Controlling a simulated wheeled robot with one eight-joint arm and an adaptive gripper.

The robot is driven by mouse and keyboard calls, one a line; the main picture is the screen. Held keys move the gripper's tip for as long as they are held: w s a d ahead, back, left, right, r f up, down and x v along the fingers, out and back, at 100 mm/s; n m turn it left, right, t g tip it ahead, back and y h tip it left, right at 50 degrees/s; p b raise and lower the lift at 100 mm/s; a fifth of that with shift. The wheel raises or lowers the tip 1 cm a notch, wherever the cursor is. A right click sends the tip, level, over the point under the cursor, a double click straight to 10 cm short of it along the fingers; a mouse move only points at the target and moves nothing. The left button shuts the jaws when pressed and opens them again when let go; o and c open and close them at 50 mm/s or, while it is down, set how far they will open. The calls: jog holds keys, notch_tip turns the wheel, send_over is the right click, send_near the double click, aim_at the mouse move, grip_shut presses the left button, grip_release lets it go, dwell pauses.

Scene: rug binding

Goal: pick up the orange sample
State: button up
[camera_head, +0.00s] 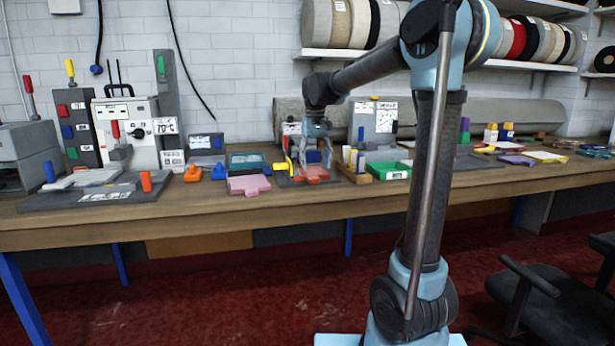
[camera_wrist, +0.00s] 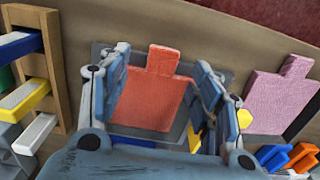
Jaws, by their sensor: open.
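The orange sample (camera_wrist: 151,92) is a flat, textured slab with a narrow tab. In the wrist view it lies on a grey plate (camera_wrist: 107,49). In the head view the orange sample (camera_head: 315,174) lies on the bench below my gripper (camera_head: 313,148). My gripper, also in the wrist view (camera_wrist: 160,82), is open, with one finger to the left and one to the right of the sample. No firm hold shows, and I cannot tell the height of the fingertips over it.
A pink sample (camera_wrist: 278,97) lies to the right in the wrist view. A wooden rack (camera_wrist: 59,68) with coloured-handled pieces stands to the left. In the head view a green tray (camera_head: 389,172) and a white machine (camera_head: 126,130) share the bench (camera_head: 200,212).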

aim_at(314, 178)
jog(key=shift+a+f, duration=0.2)
jog(key=shift+f, duration=2.4)
jog(key=shift+c, duration=0.5)
jog(key=c, duration=1.2)
jog(key=shift+o, duration=0.2)
